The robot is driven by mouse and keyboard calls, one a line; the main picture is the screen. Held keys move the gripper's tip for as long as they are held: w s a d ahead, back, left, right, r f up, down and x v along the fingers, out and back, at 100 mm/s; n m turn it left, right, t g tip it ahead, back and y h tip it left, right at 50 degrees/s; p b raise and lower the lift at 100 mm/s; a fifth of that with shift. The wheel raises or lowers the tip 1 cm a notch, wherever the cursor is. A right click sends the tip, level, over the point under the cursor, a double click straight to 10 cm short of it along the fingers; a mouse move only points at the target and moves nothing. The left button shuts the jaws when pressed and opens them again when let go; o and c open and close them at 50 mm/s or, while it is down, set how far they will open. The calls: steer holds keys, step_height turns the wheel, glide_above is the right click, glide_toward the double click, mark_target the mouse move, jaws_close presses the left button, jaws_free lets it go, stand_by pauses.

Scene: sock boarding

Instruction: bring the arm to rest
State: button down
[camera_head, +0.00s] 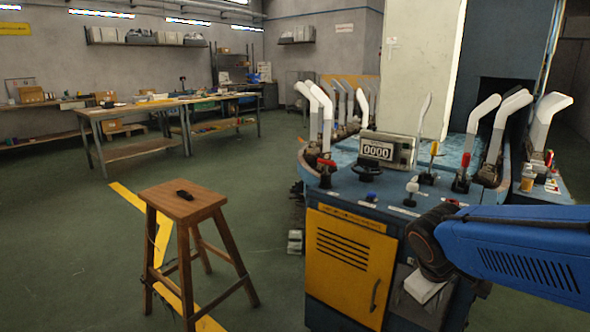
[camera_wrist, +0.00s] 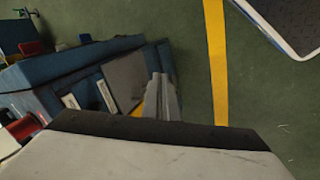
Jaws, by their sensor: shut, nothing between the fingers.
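My arm (camera_head: 520,255), blue with a dark joint, reaches in from the right edge of the head view, in front of the blue machine. My gripper (camera_wrist: 163,98) shows in the wrist view as two grey fingers close together. It is shut and holds nothing. Behind the fingers are the machine's side and the green floor. I cannot make out the gripper in the head view.
The blue machine (camera_head: 335,196) carries several upright white sock forms (camera_head: 483,135), a counter (camera_head: 388,150) and levers. A yellow floor line (camera_wrist: 216,60) crosses the wrist view. Open floor lies left.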

steer(key=s+a+r+m+t+y, duration=0.1)
steer(key=s+m, duration=0.4)
steer(key=s, duration=0.7)
step_height(320, 180, up, 2)
steer(key=shift+s+a+m+t+y, duration=0.15)
steer(key=shift+a+m+t+y, duration=0.35)
steer(key=shift+y, duration=0.6)
steer(key=shift+a, duration=0.1)
